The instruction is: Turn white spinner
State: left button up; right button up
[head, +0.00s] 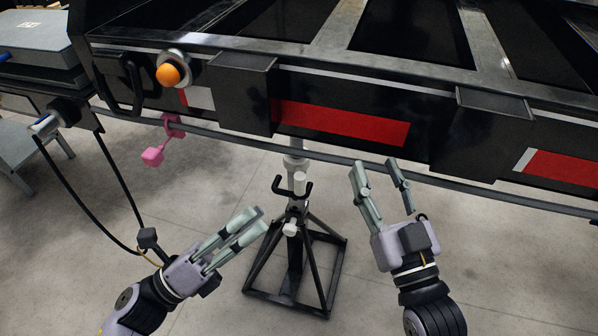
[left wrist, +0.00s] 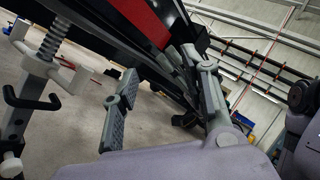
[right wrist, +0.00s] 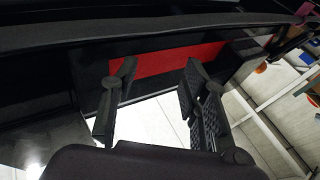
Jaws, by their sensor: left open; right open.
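A white spinner (head: 299,183) sits on the threaded post of a black-framed stand under the trailer's edge. In the left wrist view the white spinner (left wrist: 66,77) shows at the left, around the screw and above a black hooked handle (left wrist: 28,98). My left gripper (head: 259,221) is open and empty, lower left of the spinner in the head view and apart from it. My right gripper (head: 375,167) is open and empty, right of the spinner, with its fingers pointing up towards the trailer edge. The right wrist view does not show the spinner.
The black trailer edge with red strips (head: 342,123) spans the top. An orange light (head: 168,75), a pink chained piece (head: 153,156) and black cables hang at the left. The stand's black base (head: 283,299) rests on bare floor. A white knob (head: 290,229) protrudes from the stand.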

aim_at(295, 185)
pick_arm(q)
jog(key=w+a+f+m+g+y+p, duration=0.1)
jog(key=w+a+f+m+y+p, duration=0.1)
jog(key=w+a+f+m+y, duration=0.45)
jog(key=w+d, duration=0.2)
jog(key=d, duration=0.3)
jog(key=w+d+m+h+p, duration=0.1)
jog(key=w+d, duration=0.2)
jog(key=d, duration=0.2)
jog(key=w+d+m+p, duration=0.1)
jog(key=w+d, duration=0.2)
jog(key=d, duration=0.2)
jog(key=shift+d+f, duration=0.1)
jog(key=shift+f, duration=0.25)
pick_arm(e)
jog(key=s+d+f+g+h, duration=0.1)
jog(key=s+d+f+g, duration=0.1)
jog(key=f+g, duration=0.3)
jog(key=s+d+f+g+h, duration=0.2)
jog(key=f+g, duration=0.4)
jog(key=f, duration=0.5)
jog(key=shift+s, duration=0.8)
pick_arm(q)
jog(key=shift+c, duration=0.5)
pick_arm(e)
jog(key=shift+f, duration=0.1)
pick_arm(q)
grip_shut()
